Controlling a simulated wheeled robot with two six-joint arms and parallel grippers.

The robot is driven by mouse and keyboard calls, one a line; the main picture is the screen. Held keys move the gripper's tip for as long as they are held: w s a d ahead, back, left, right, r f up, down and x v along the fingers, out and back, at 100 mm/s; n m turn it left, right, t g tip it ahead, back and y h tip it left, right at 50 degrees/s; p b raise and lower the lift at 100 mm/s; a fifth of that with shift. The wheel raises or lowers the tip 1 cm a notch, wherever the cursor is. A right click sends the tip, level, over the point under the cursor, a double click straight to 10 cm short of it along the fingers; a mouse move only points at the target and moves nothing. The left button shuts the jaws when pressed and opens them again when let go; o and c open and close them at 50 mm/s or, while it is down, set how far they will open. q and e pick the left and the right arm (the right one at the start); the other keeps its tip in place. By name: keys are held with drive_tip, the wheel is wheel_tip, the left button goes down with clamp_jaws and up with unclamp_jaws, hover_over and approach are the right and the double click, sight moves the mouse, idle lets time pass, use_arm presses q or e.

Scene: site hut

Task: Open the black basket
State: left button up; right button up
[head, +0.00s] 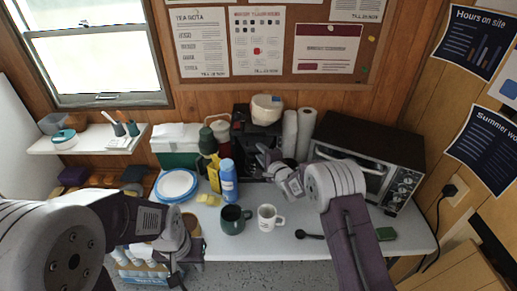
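A black machine (243,121) stands against the back wall, with a cream round container (266,108) on its top. The black basket seems to be part of this machine, but I cannot make out its outline or whether it is open. My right gripper (263,155) is in front of the machine, at its lower part, and my arm hides some of it. I cannot tell if the fingers touch anything. My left gripper (174,274) hangs low at the table's front edge, away from the machine; its fingers are too unclear to read.
A toaster oven (370,148) and paper rolls (305,128) stand right of the machine. A blue bottle (228,182), dark green mug (233,219) and white mug (268,218) are in front. Plates (176,185) and a green-and-white cooler (178,143) are left.

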sight(256, 141)
drive_tip(key=shift+w+a, duration=0.65)
drive_tip(key=shift+w, duration=0.15)
drive_tip(key=shift+w+f, duration=0.25)
drive_tip(key=shift+w, duration=0.2)
clamp_jaws()
idle(0.5)
